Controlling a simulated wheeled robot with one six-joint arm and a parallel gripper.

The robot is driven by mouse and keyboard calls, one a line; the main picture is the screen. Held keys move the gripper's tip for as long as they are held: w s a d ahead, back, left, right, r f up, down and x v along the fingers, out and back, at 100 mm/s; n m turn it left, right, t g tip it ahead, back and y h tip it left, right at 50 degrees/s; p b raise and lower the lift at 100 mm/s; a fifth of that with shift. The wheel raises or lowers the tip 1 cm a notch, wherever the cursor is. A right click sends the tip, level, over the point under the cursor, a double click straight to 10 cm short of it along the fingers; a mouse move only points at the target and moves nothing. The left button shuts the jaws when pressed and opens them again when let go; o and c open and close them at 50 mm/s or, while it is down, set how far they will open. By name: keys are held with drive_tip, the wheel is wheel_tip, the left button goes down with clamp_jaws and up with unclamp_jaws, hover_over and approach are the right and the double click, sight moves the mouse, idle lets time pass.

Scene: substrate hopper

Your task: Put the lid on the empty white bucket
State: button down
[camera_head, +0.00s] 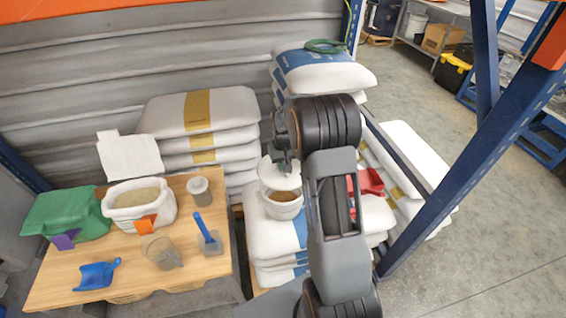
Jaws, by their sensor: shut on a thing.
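A small white bucket (284,209) stands upright on the stacked white sacks right of the table. Its open top shows a brownish inside; I cannot tell whether that is contents or shadow. My gripper (282,158) is shut on a white round lid (279,178). The lid is over the back part of the bucket's mouth and looks slightly tilted. The front of the opening stays visible, and I cannot tell whether lid and rim touch. My arm hides the area just right of the bucket.
A red object (371,182) and blue rack post (428,180) stand right.

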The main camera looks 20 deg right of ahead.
drive_tip(key=shift+f+b, duration=1.9)
drive_tip(key=shift+f, duration=1.15)
drive_tip(key=shift+s+a, duration=0.1)
drive_tip(key=shift+f+b, duration=0.6)
drive_tip(key=c, duration=1)
unclamp_jaws()
drive_tip(key=shift+r, duration=0.1)
wheel_tip(320, 180, up, 14)
drive_tip(key=shift+f+b, duration=0.2)
drive_tip(key=shift+b, duration=0.25)
